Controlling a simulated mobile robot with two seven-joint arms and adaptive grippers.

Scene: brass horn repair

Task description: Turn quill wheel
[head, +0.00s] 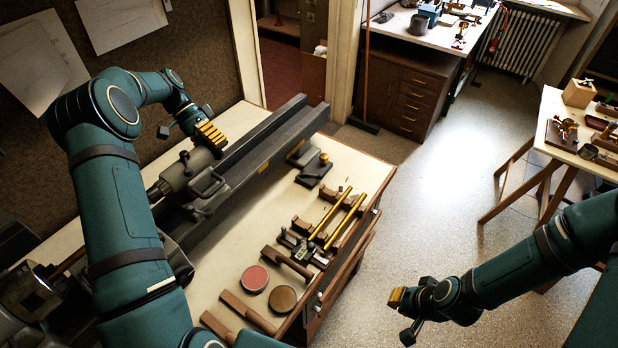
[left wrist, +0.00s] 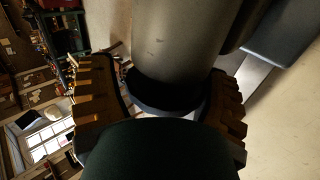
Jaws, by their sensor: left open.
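The grey tailstock (head: 185,170) of a lathe sits on the long dark bed (head: 270,135) on the workbench. Levers with round knobs stick out of its side. My left gripper (head: 210,134), with ribbed yellow fingers, is at the tailstock's far right end. I cannot make out the quill wheel clearly in the head view; the gripper covers that end. In the left wrist view a grey cylinder (left wrist: 178,45) with a dark rim (left wrist: 168,92) reaches between the open fingers. I cannot tell whether they touch it. My right gripper (head: 402,314) hangs empty over the floor; its opening is unclear.
On the bench (head: 228,285) lie two brass tubes (head: 335,220), wooden-handled tools, a red round tin (head: 255,279) and a brown one (head: 282,299). A side table (head: 552,135) stands at the right. The floor between is clear.

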